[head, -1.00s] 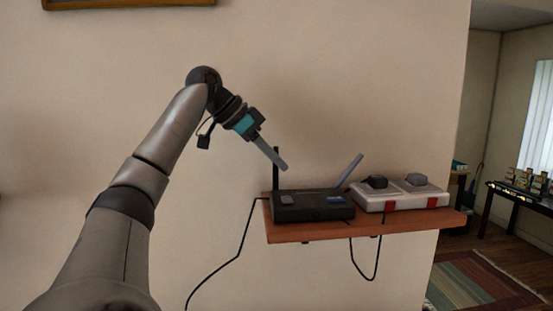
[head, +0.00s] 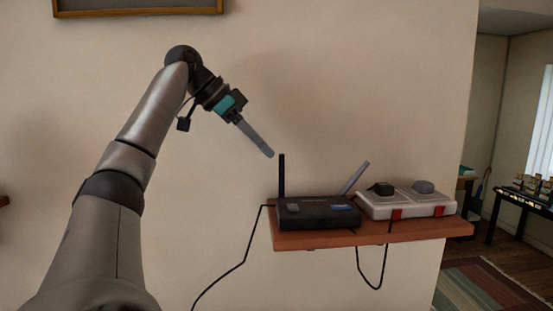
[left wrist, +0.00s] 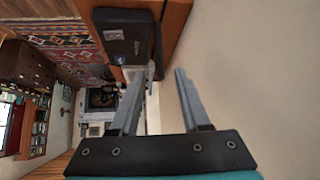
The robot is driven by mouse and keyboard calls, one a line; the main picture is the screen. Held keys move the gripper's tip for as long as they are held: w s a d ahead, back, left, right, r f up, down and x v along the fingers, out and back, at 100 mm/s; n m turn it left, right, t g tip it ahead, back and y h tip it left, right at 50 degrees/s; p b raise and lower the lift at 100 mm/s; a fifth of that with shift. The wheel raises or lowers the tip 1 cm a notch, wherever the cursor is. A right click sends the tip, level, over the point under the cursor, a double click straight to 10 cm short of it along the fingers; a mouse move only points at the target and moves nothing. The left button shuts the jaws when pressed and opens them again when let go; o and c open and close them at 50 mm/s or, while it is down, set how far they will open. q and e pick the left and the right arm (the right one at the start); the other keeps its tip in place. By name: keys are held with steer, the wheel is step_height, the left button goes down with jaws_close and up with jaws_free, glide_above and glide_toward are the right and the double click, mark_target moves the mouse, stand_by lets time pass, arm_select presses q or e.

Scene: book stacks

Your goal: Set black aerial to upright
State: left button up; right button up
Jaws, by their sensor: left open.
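A black router (head: 318,212) sits on a wooden wall shelf (head: 300,241). Its black aerial (head: 282,176) stands upright at the left end. A second, grey aerial (head: 355,178) at the right leans to the right. My left gripper (head: 268,153) is just left of the black aerial's top in the head view, pointing down and right, empty. The left wrist view shows its two fingers (left wrist: 160,75) spread apart, with the router (left wrist: 124,38) beyond them and the black aerial (left wrist: 158,50) along the router's edge. My right gripper is not in view.
A white power strip (head: 410,204) with dark and grey plugs lies right of the router. Cables hang below the shelf (head: 238,263). A picture frame (head: 140,12) hangs above.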

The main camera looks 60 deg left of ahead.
arm_select(q)
steer(key=p+v, duration=0.2)
steer(key=v, duration=0.6)
